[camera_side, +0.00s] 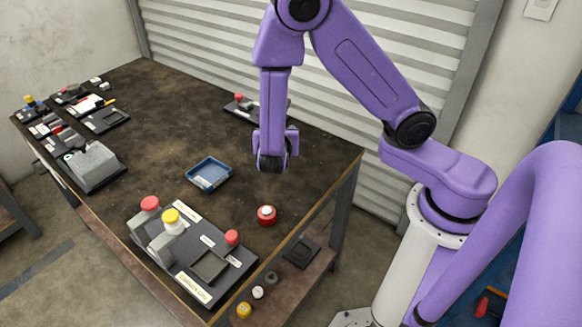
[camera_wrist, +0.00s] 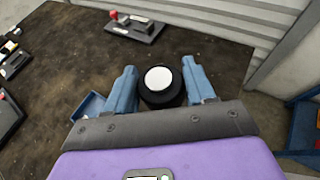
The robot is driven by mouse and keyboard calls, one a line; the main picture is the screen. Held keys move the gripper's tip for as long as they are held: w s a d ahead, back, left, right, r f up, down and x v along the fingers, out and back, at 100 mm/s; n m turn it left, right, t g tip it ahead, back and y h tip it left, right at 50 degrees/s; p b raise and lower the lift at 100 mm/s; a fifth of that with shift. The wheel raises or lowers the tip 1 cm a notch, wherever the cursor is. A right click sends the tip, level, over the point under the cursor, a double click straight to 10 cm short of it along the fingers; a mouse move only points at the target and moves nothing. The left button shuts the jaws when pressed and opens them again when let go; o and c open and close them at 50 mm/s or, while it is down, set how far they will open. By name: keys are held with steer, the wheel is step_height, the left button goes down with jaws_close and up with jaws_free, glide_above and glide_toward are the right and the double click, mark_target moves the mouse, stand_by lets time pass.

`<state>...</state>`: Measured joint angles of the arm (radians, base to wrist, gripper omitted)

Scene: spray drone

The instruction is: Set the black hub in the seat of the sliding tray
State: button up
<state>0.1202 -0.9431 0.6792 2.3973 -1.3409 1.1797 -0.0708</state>
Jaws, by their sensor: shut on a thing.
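My gripper (camera_side: 272,163) is raised above the right part of the table. In the wrist view its two blue fingers (camera_wrist: 160,72) are shut on the black hub (camera_wrist: 160,99), a round dark piece with a white disc on top. In the side view the hub is mostly hidden by the fingers. A dark square tray with a recessed seat (camera_side: 300,251) sits low beside the table's right front corner. It looks like the sliding tray, but I cannot be sure. The hub is up and to the left of it in the picture, clearly apart.
A black station with a grey block, knobs and a square recess (camera_side: 209,266) stands at the front. A red-and-white round piece (camera_side: 266,215) and a blue bin (camera_side: 208,174) stand nearby. Small caps (camera_side: 257,292) lie on a lower shelf.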

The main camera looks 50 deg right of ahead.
steer(key=shift+w+d+r, duration=0.55)
steer(key=shift+d+r, duration=0.1)
steer(key=shift+d, duration=0.1)
steer(key=s+a+f+m+g+h, duration=0.1)
steer(key=s+a+f+m+g, duration=0.1)
steer(key=s+a+f, duration=0.4)
steer(key=shift+s+a+h, duration=0.3)
steer(key=shift+s+a, duration=0.4)
steer(key=shift+s, duration=0.3)
steer(key=shift+f, duration=0.1)
glide_above(241, 199)
steer(key=s, duration=0.2)
step_height(241, 199, down, 8)
steer(key=shift+d, duration=0.15)
steer(key=shift+w+f, duration=0.55)
steer(key=f, duration=0.2)
steer(key=shift+w+a+f, duration=0.2)
steer(key=shift+w+f, duration=0.15)
steer(key=shift+f, duration=0.4)
